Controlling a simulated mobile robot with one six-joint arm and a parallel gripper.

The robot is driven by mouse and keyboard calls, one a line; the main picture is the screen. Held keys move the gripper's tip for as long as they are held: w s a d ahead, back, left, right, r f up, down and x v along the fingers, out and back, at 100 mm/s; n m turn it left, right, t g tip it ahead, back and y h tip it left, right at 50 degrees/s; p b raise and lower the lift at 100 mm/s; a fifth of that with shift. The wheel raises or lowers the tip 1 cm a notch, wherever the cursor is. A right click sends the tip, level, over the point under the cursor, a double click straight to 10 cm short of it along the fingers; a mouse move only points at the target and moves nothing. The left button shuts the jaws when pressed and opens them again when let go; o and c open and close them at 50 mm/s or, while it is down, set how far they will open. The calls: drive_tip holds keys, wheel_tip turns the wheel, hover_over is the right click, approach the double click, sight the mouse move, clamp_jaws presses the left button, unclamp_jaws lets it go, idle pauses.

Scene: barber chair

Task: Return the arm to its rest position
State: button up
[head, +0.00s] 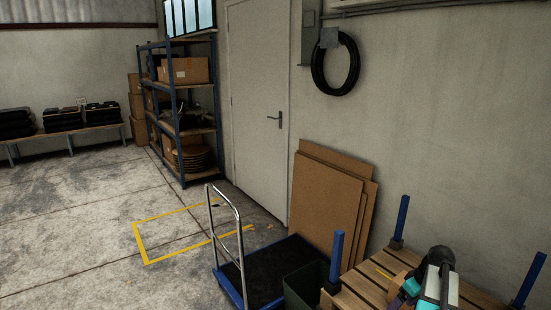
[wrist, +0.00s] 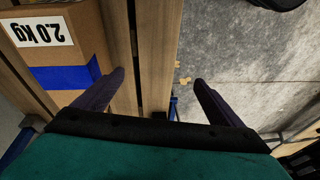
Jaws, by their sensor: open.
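My gripper (head: 402,297) is at the lower right of the head view, low over a slatted wooden platform (head: 362,282). In the wrist view my gripper (wrist: 160,82) shows its two dark fingers spread wide, with nothing between them. A cardboard box (wrist: 83,47) with a white "2.0 kg" label and blue tape lies on the slats by the left finger. The gap between the fingers looks over a slat edge and the grey floor. In the head view my arm partly hides the box.
Blue posts (head: 401,217) rise at the platform's corners. A platform trolley (head: 262,268), a dark bin (head: 306,287) and leaning brown boards (head: 325,200) stand to the left. Shelving (head: 183,130) and a door (head: 258,110) are farther back. The floor at left is open.

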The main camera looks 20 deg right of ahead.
drive_tip(key=w+a+f+g, duration=0.1)
drive_tip(key=w+a+f, duration=0.15)
drive_tip(key=a, duration=0.55)
drive_tip(key=w+a+f+m, duration=0.1)
drive_tip(key=w+a+f, duration=0.15)
drive_tip(key=a, duration=0.55)
drive_tip(key=w+a+f+g, duration=0.1)
drive_tip(key=w+a+f, duration=0.15)
drive_tip(key=a, duration=0.55)
drive_tip(key=s+a+f+m+h, duration=0.1)
drive_tip(key=s+a+f, duration=0.15)
drive_tip(key=a, duration=0.75)
drive_tip(key=s+a+f+h, duration=0.1)
drive_tip(key=a+f, duration=0.3)
drive_tip(key=a, duration=0.7)
drive_tip(key=s+f+g, duration=0.3)
drive_tip(key=s+f, duration=0.6)
drive_tip(key=s, duration=0.3)
drive_tip(key=s+f+g, duration=0.3)
drive_tip(key=s+f, duration=0.6)
drive_tip(key=s, duration=0.4)
drive_tip(key=shift+d+f, duration=0.15)
drive_tip(key=shift+f, duration=0.1)
drive_tip(key=shift+c, duration=0.4)
